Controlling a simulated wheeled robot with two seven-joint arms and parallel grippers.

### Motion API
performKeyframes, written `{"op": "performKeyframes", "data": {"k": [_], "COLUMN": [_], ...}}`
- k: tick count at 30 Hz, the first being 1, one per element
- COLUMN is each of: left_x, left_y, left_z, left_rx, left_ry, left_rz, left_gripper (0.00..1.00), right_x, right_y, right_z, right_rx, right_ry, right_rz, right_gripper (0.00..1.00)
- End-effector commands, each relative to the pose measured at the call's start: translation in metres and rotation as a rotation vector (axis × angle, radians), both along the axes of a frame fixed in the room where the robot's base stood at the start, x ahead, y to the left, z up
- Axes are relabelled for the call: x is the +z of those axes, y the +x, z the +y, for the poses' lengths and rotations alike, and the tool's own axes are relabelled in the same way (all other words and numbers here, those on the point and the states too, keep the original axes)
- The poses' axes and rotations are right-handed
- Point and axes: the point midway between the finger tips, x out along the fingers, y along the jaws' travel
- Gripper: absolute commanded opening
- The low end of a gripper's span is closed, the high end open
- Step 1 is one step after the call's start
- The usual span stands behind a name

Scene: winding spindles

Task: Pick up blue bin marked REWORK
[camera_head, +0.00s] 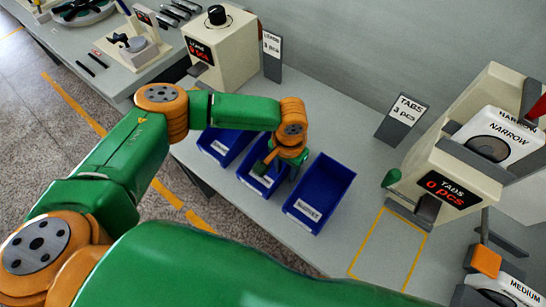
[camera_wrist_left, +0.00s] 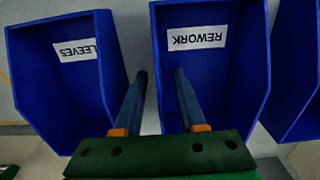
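The blue REWORK bin (camera_wrist_left: 235,75) is in the middle of the left wrist view, its white label upside down there. In the head view, the middle blue bin (camera_head: 249,183) under my left gripper appears to be this one. My left gripper (camera_head: 277,170) points down at its right side wall. In the left wrist view the fingers of my left gripper (camera_wrist_left: 160,78) are apart, one inside the bin and one outside, with the side wall between them. I cannot tell whether they touch it. My right gripper is out of view.
A blue bin with a label ending in LEEVES (camera_wrist_left: 50,90) stands close beside the outer finger. Another blue bin (camera_wrist_left: 300,70) is on the other side. In the head view, a TABS dispenser (camera_head: 455,160) and a yellow outlined square (camera_head: 353,277) lie to the right.

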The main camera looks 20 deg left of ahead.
Motion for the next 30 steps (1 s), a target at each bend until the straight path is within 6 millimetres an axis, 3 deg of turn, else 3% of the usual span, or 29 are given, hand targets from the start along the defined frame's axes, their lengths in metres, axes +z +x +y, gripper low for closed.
{"op": "performKeyframes", "data": {"k": [5, 9, 10, 30], "left_x": [-0.0007, -0.0006, -0.0006, -0.0004], "left_y": [0.0001, 0.0002, 0.0001, 0.0001], "left_z": [0.0001, 0.0, 0.0001, 0.0001], "left_rx": [0.0, 0.0, 0.0, 0.0], "left_ry": [0.0, 0.0, 0.0, 0.0], "left_rz": [-0.001, -0.001, -0.001, 0.0], "left_gripper": [0.4, 0.05, 0.0, 0.0], "right_x": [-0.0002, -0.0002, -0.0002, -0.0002], "right_y": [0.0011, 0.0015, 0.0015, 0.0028], "right_z": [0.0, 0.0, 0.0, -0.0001], "right_rx": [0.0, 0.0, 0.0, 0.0], "right_ry": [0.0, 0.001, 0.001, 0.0], "right_rz": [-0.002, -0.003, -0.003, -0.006], "right_gripper": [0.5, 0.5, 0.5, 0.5]}}
